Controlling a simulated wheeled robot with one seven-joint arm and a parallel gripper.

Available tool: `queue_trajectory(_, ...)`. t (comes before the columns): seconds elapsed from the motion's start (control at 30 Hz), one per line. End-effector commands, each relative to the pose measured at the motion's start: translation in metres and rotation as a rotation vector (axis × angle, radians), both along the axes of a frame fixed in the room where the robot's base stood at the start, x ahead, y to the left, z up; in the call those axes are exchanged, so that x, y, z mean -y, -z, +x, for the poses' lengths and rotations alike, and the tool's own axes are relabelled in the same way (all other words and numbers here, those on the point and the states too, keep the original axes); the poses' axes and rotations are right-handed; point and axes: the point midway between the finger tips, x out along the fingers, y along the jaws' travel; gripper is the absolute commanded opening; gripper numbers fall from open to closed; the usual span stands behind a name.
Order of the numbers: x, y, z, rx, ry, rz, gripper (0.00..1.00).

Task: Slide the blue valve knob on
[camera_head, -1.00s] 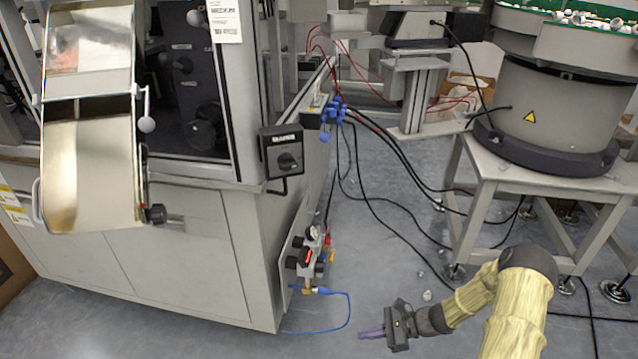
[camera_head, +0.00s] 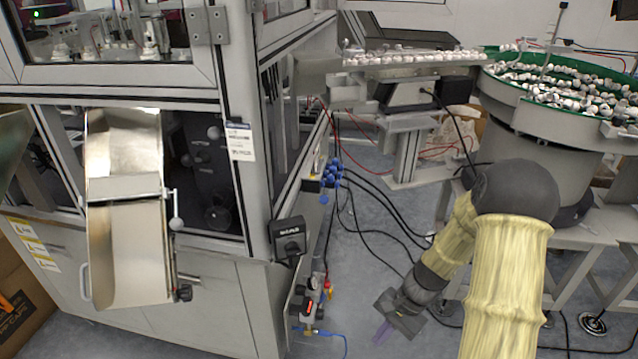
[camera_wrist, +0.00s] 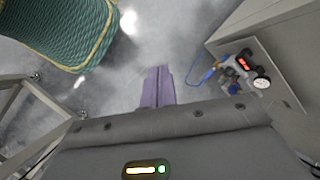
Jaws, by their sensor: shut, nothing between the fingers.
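The valve unit (camera_head: 310,305) is mounted low on the side of the machine cabinet, with a black gauge, red parts and a small blue fitting (camera_head: 307,332) with a blue hose at its bottom. In the wrist view the unit (camera_wrist: 240,68) is at the upper right, with its round gauge (camera_wrist: 261,83) and a blue part (camera_wrist: 209,74) at its left. I cannot tell which blue part is the knob.
The cabinet (camera_head: 215,300) stands left, with a black switch box (camera_head: 289,240) on its corner and a metal chute (camera_head: 130,250) in front. Black cables (camera_head: 385,222) run across the floor. A bowl feeder (camera_head: 545,125) stands on a frame at right. Floor between is partly clear.

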Motion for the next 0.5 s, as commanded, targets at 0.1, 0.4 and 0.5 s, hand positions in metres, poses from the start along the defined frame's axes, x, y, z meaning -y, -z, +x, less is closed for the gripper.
queue_trajectory(0.1,0.002,-0.061,-0.007,0.059,-0.086,-0.065,0.0)
queue_trajectory(0.4,0.006,-0.178,-0.026,0.21,-0.289,-0.211,0.0)
queue_trajectory(0.5,0.007,-0.216,-0.033,0.262,-0.356,-0.256,0.0)
